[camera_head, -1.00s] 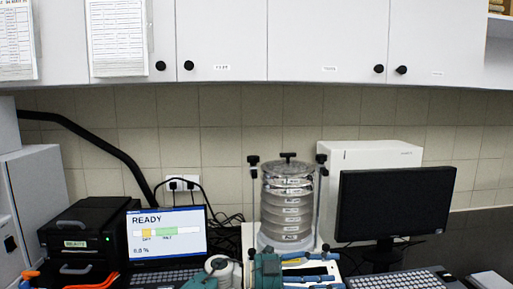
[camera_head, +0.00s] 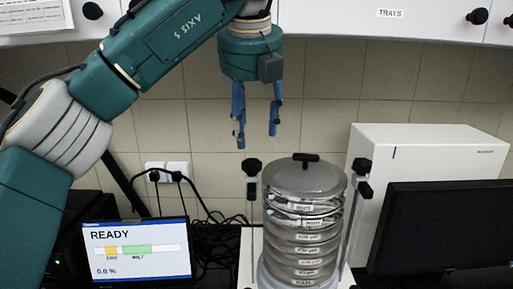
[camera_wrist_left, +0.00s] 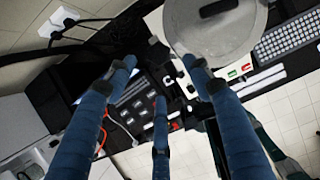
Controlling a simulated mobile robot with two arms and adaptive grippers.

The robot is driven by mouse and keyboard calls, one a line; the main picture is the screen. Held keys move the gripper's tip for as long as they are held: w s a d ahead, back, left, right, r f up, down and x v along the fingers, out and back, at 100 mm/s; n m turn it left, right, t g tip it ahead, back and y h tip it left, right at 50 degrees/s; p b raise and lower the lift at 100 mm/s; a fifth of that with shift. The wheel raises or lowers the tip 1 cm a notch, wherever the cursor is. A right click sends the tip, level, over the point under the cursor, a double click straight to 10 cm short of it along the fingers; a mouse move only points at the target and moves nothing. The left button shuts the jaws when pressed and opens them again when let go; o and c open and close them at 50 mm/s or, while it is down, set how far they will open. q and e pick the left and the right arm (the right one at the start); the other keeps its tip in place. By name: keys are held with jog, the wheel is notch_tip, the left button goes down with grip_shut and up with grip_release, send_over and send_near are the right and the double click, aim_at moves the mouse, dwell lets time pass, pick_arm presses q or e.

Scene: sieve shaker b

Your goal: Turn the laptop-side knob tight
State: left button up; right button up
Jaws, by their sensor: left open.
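The sieve shaker (camera_head: 303,225) stands on the bench with a stack of round sieves under a grey lid (camera_head: 305,177). The laptop-side knob (camera_head: 252,167) is black and sits on top of the left rod, beside the stack. A second black knob (camera_head: 364,167) tops the right rod. My left gripper (camera_head: 256,140) points down with its blue fingers apart and empty, just above the laptop-side knob and not touching it. In the left wrist view the three fingers are spread, and the lid (camera_wrist_left: 215,35) shows at upper right. My right gripper is in neither current view.
The laptop (camera_head: 137,250) at left reads READY and 0.0 %. A white box (camera_head: 430,160) and a dark monitor (camera_head: 445,225) stand right of the shaker. Cabinets (camera_head: 395,22) hang above, and cables (camera_head: 205,205) run behind the laptop.

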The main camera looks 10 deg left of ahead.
aim_at(252, 162)
pick_arm(q)
jog(key=p+x, duration=0.1)
jog(key=x, duration=0.3)
jog(key=p+x, duration=0.2)
jog(key=x, duration=0.3)
jog(key=shift+w+a+f+p, duration=0.15)
jog(key=shift+a+f+p, duration=0.1)
jog(key=shift+f+p, duration=0.05)
jog(key=shift+w+f, duration=0.15)
jog(key=shift+f, duration=0.2)
jog(key=shift+c, duration=0.5)
